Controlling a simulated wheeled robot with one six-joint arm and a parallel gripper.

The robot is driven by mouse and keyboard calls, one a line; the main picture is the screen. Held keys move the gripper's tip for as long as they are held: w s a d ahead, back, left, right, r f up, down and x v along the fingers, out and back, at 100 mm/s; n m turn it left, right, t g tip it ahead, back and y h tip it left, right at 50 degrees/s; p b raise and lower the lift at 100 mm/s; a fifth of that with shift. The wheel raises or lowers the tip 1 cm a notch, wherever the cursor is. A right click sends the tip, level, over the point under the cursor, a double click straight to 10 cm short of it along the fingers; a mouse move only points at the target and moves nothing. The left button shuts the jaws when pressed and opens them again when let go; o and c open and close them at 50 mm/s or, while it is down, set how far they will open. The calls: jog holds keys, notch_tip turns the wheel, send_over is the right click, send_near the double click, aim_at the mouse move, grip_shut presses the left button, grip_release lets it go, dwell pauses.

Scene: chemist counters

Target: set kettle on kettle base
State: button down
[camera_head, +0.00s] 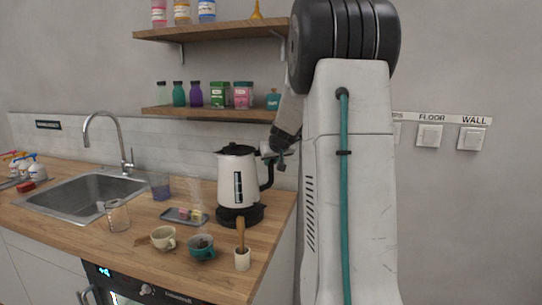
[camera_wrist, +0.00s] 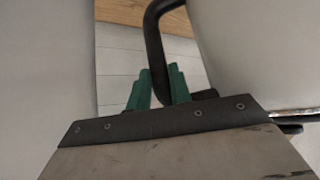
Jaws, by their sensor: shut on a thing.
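The kettle (camera_head: 238,184) is white with a black lid, a black handle and a dark window strip. It stands upright at the right end of the counter, over the round black kettle base (camera_head: 240,215). From this view I cannot tell whether it rests fully on the base or hovers slightly above. My gripper (camera_head: 280,158) is at the upper part of the handle, on the kettle's right side. In the wrist view the green fingers of my gripper (camera_wrist: 160,88) are closed around the black handle (camera_wrist: 154,45). The kettle's white body (camera_wrist: 262,50) fills the right side there.
In front of the base are a teal cup (camera_head: 202,248), a cream cup (camera_head: 163,238) and a white mortar (camera_head: 242,260) with a wooden pestle. A small tray (camera_head: 184,217) lies to the left. The sink (camera_head: 85,195) is further left. A shelf (camera_head: 215,113) hangs above.

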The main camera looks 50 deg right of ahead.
aim_at(271, 173)
jog(key=shift+f, duration=2.05)
dwell(0.8)
jog(key=c, duration=1.5)
grip_release()
jog(key=shift+c, duration=0.2)
jog(key=shift+s+a+f, duration=0.1)
jog(key=shift+f, duration=0.05)
jog(key=v, duration=1.1)
